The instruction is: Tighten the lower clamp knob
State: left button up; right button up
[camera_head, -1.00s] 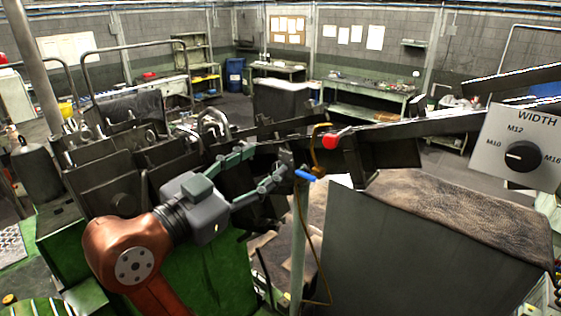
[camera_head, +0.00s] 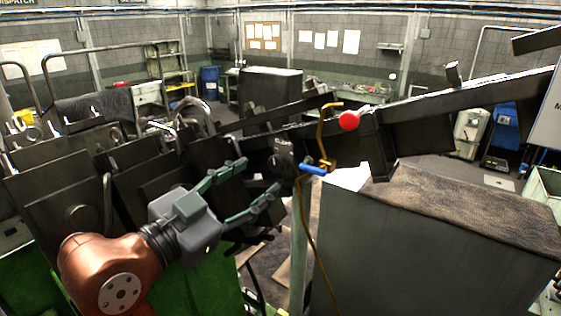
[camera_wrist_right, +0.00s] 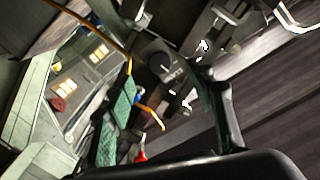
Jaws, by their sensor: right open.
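My right gripper (camera_head: 262,176) is open and empty, with its two green-padded fingers pointing right. Just beyond the fingertips is a small dark block with a round black knob (camera_head: 276,164), apparently the clamp knob; which of the knobs is the lower one I cannot tell for sure. In the right wrist view a dark round knob (camera_wrist_right: 158,63) shows beyond and between the spread fingers of the gripper (camera_wrist_right: 165,85), apart from them. A blue handle (camera_head: 313,170) sits right of the black knob, and a red ball knob (camera_head: 348,121) is higher up. My left gripper is not in view.
A brown bent rod or tube (camera_head: 323,132) runs close to the blue handle. A sloping dark rail (camera_head: 430,112) crosses to the upper right. A grey cabinet (camera_head: 400,240) with a brown mat on top stands at the right. Dark machine plates (camera_head: 60,200) crowd the left.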

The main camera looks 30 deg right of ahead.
aim_at(275, 165)
jog(key=x, duration=0.6)
jog(key=shift+w+d+p, duration=0.1)
jog(key=shift+d+p, duration=0.1)
jog(key=shift+p, duration=0.2)
jog(key=shift+w+d+f+m+b, duration=0.1)
jog(key=shift+w+d+m+b, duration=0.1)
jog(key=shift+m+b, duration=0.3)
jog(key=shift+m, duration=0.8)
jog(key=shift+s+a+m+b, duration=0.15)
jog(key=shift+m+b, duration=0.15)
jog(key=shift+m, duration=0.4)
jog(key=shift+s+a+m+b, duration=0.1)
jog(key=shift+m+b, duration=0.35)
jog(key=shift+m, duration=0.15)
jog(key=shift+m+b, duration=0.4)
jog(key=shift+m, duration=0.9)
